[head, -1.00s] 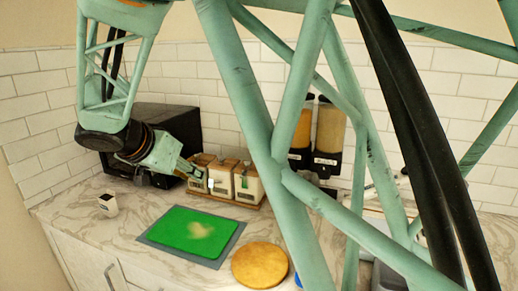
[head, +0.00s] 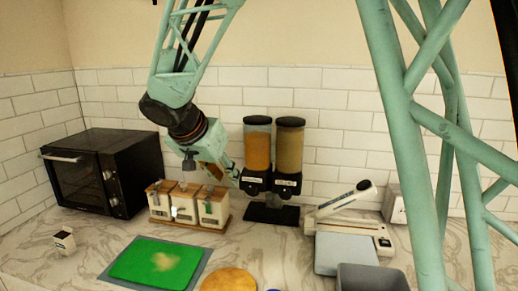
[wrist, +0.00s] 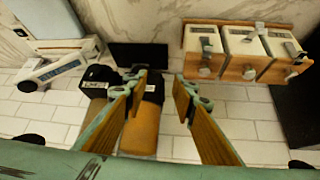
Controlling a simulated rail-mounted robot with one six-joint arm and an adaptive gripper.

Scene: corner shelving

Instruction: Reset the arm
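My gripper (head: 228,176) is in the air above the right end of the canister rack, in front of the two dry-food dispensers. In the wrist view my gripper (wrist: 160,85) has its two wood-coloured fingers spread apart. Nothing is between them. My arm hangs down from the top of the head view, with the wrist bent to the right.
A black oven (head: 105,170) stands at the left. The canister rack (head: 188,221), dispensers (head: 289,150), sealer machine (head: 345,232) and grey bin (head: 370,278) line the counter. A green cutting board (head: 157,263), round wooden board (head: 230,280) and small white box (head: 64,242) lie in front.

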